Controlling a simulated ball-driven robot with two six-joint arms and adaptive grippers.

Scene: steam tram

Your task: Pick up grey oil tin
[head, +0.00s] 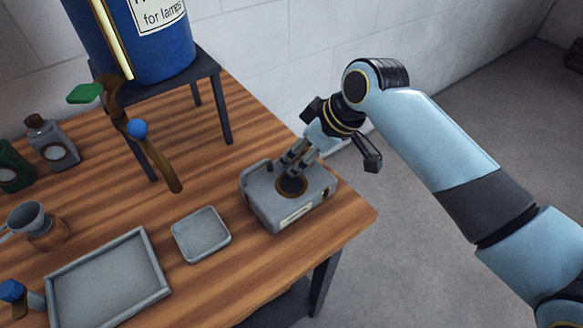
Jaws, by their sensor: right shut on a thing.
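A grey tin (57,146) with a brown cap and a round pale label stands upright at the back left of the table, beside a similar green tin (13,168). My right gripper (293,178) is far to the right of it. It points down at a grey box (267,207) with a side handle, a front label and a dark, brass-ringed round part on top. Its fingers are closed at that round part; exactly what they pinch is hard to see. The box appears to rest on the table near the right edge. My left gripper is out of view.
The wooden table (224,255) bears a small square grey dish (201,234), a larger grey tray (106,283) and a cup-like vessel (46,232). A blue drum (160,45) on a dark stand (200,72) has a tap (140,130) overhanging the table. Bare wood lies between dish and stand.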

